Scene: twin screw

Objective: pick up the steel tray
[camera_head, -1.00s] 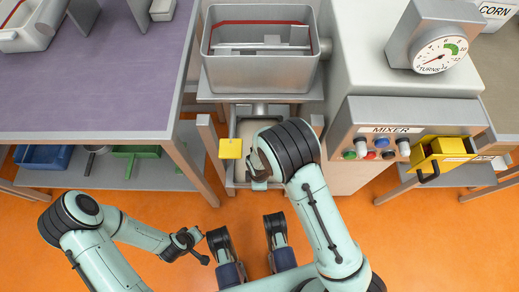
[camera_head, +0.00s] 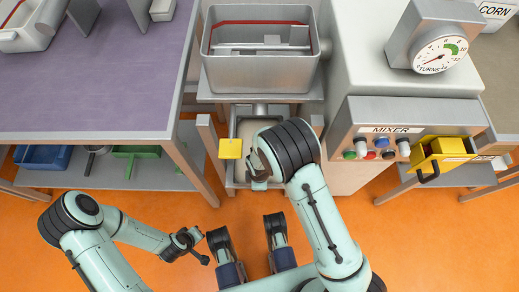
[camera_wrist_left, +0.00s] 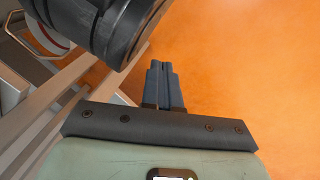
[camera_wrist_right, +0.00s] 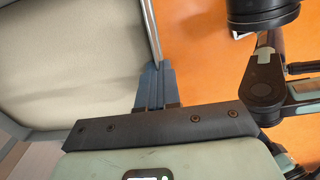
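The steel tray (camera_head: 233,126) sits in the bay below the metal trough, with a smooth cream-coloured filling in it. In the right wrist view the tray's near rim (camera_wrist_right: 150,30) runs down between the fingertips of my right gripper (camera_wrist_right: 155,80). The fingers are close together on that rim. In the head view my right gripper (camera_head: 258,182) is at the tray's front edge, and my arm hides much of the tray. My left gripper (camera_head: 203,248) is low over the floor, apart from the tray. Its fingers (camera_wrist_left: 161,75) are together and empty in the left wrist view.
The trough (camera_head: 260,72) stands above the tray. The mixer panel (camera_head: 400,130) with buttons and a yellow bracket (camera_head: 440,155) is at the right. A yellow plate (camera_head: 230,148) hangs at the tray's left. The purple-topped table (camera_head: 90,80) is at the left; the orange floor in front is open.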

